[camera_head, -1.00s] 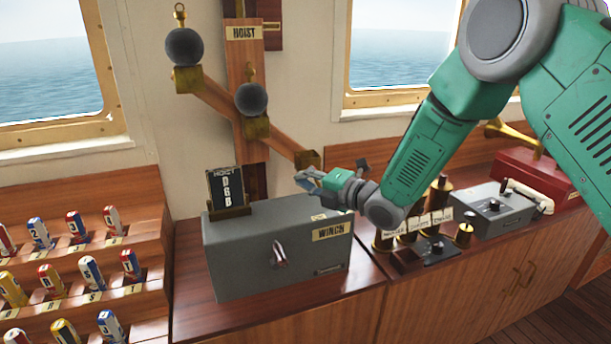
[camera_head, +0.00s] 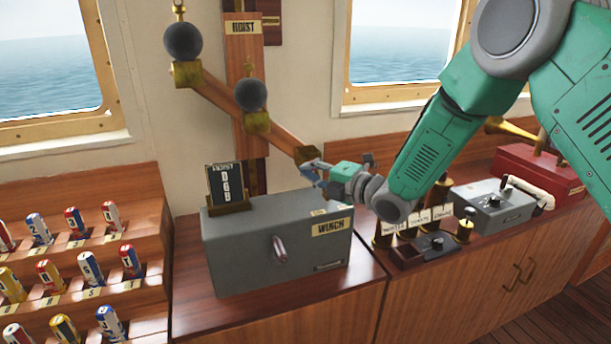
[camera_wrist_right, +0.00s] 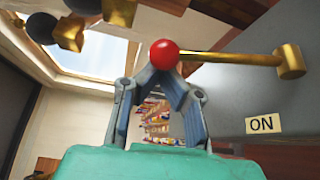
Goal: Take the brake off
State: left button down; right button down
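The grey winch box (camera_head: 240,250) stands on the wooden counter, with a crank handle (camera_head: 279,250) on its front. In the right wrist view, a brass lever (camera_wrist_right: 235,59) with a red ball knob (camera_wrist_right: 164,54) sticks out from the box's side. An ON label (camera_wrist_right: 262,124) is on that side, below the lever's pivot. My right gripper (camera_wrist_right: 164,80) has its fingertips drawn in at the red knob and looks shut on it. In the head view my right gripper (camera_head: 314,173) is at the box's upper right edge, and the lever is hidden. My left gripper is out of view.
A hoist beam with dark balls (camera_head: 251,95) hangs on the wall behind the box. A small display (camera_head: 225,184) stands on the box. Racks of colored pegs (camera_head: 85,262) are at left.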

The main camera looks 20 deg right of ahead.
jog(key=d+r+m+t+b, duration=0.1)
jog(key=d+m+t+b, duration=0.3)
jog(key=d+m+b, duration=0.4)
jog(key=shift+w+d+m+t, duration=0.2)
jog(key=shift+m+t, duration=0.2)
jog(key=shift+m, duration=0.6)
